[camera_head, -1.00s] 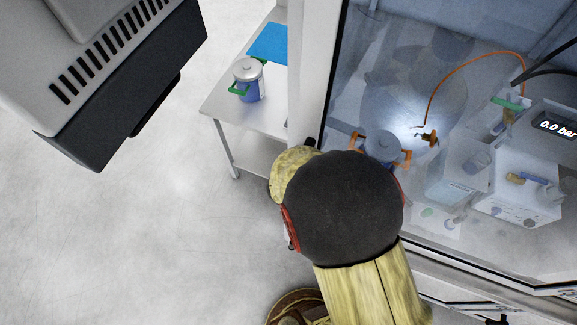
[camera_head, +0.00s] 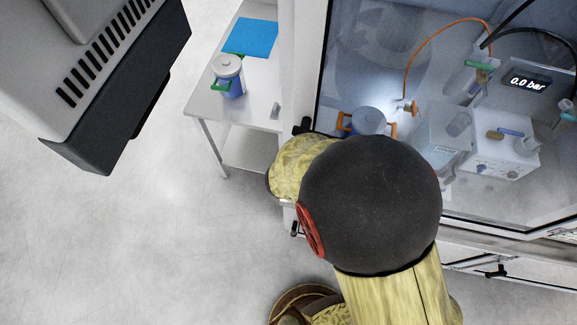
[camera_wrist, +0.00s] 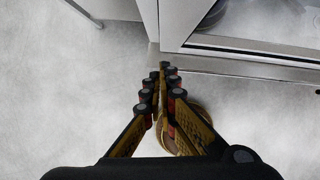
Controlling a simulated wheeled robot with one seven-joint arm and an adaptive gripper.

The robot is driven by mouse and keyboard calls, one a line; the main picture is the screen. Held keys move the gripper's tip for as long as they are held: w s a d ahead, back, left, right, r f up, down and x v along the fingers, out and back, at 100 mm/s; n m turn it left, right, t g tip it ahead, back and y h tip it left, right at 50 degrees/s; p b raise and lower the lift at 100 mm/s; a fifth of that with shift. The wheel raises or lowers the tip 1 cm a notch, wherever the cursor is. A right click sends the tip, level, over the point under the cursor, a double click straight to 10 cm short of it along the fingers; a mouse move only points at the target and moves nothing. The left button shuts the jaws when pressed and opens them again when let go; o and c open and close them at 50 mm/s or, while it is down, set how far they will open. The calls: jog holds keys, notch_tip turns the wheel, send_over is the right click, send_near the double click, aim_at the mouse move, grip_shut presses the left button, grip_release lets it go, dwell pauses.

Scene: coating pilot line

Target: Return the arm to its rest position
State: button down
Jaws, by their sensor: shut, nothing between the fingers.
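My gripper (camera_wrist: 164,72) is in the wrist view, with its two fingers drawn together at the tips and nothing between them. It points down over the pale floor, in front of the lower edge of the glass-fronted cabinet. In the head view my arm, yellow with a large dark round joint, stands in front of the cabinet's left post. The gripper's fingers are hidden there.
A glass-fronted cabinet (camera_head: 300,60) holds a blue pot with orange handles (camera_head: 368,121) and a white device reading 0.0 bar (camera_head: 505,150). A side table (camera_head: 200,100) bears a lidded blue pot (camera_head: 229,75) and a blue sheet (camera_head: 251,38). The floor at left is clear.

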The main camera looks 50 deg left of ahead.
jog(key=v, duration=0.3)
jog(key=p+v, duration=0.1)
jog(key=v, duration=0.1)
jog(key=shift+s+f, duration=0.1)
jog(key=shift+s, duration=0.2)
